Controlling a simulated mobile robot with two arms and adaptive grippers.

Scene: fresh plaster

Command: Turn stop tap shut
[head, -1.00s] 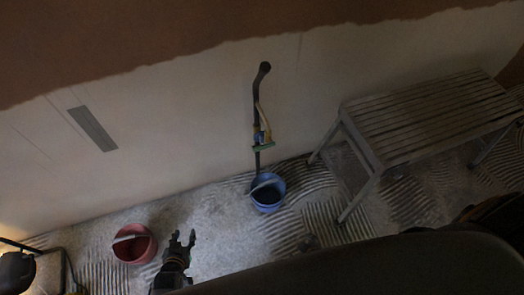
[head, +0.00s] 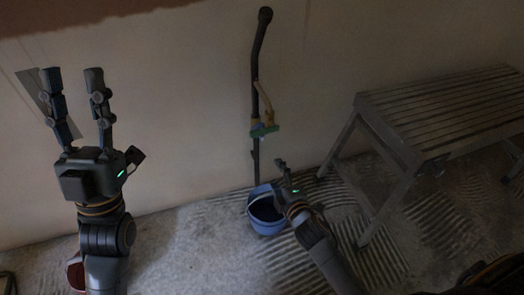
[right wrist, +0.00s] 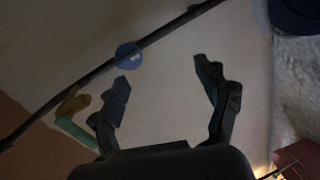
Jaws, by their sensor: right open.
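The stop tap's dark pipe (head: 256,60) runs down the pale wall. A tan fitting (head: 267,105) and a green piece (head: 265,131) sit partway down it. In the right wrist view, a blue round piece (right wrist: 128,55) with a small white mark shows on the pipe, with the tan fitting (right wrist: 72,104) and green piece (right wrist: 75,132) at lower left. My right gripper (head: 282,167) is open and empty, below and right of the tap; its fingers also show apart in the right wrist view (right wrist: 162,75). My left gripper (head: 73,75) is open and empty, raised far left.
A blue bucket (head: 267,226) stands on the floor under the pipe, beside my right gripper. A slatted bench (head: 440,110) stands at right. A red bucket (head: 75,275) is partly hidden behind my left arm. A grey plate (head: 35,92) is on the wall behind my left gripper.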

